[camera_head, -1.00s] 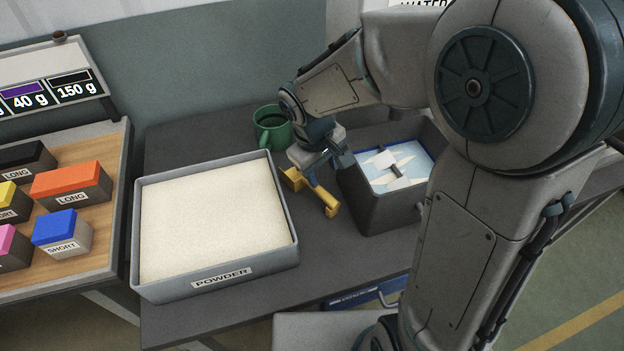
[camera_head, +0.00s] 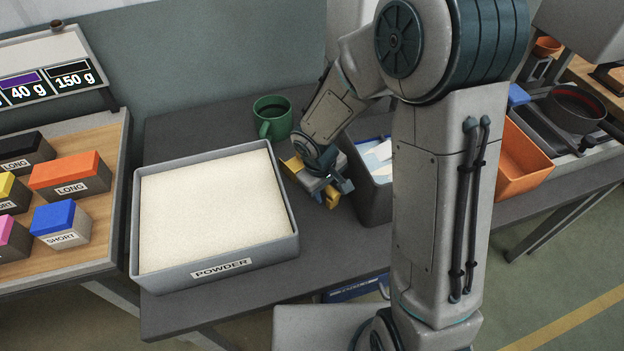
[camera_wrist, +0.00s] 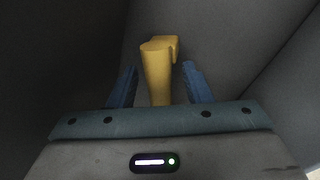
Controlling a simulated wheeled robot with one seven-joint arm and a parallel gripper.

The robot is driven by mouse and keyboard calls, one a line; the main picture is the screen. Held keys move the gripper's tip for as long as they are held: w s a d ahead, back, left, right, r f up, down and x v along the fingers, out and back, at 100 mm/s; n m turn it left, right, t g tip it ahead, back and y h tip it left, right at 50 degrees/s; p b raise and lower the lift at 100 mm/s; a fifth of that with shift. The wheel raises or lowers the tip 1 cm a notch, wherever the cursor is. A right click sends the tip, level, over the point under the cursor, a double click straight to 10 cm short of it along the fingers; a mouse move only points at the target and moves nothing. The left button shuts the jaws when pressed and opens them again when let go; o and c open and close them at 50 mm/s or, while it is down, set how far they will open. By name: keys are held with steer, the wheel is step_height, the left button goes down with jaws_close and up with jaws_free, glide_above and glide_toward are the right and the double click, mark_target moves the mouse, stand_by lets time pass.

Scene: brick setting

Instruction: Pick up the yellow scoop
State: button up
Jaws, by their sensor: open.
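The yellow scoop (camera_head: 293,163) lies on the dark table between the powder tray and the dark grey bin, mostly hidden under my gripper in the head view. In the wrist view the scoop's yellow handle (camera_wrist: 159,72) stands between my two blue fingers. My gripper (camera_wrist: 160,85) is open, with one finger on each side of the handle and a gap visible on both sides. In the head view my gripper (camera_head: 335,192) points down over the scoop.
The grey powder tray (camera_head: 290,250) is close on the left. The dark grey bin (camera_head: 370,205) with blue and white contents is close on the right. A green mug (camera_head: 272,118) stands behind. An orange bin (camera_head: 525,165) is farther right. The table front is clear.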

jaws_close()
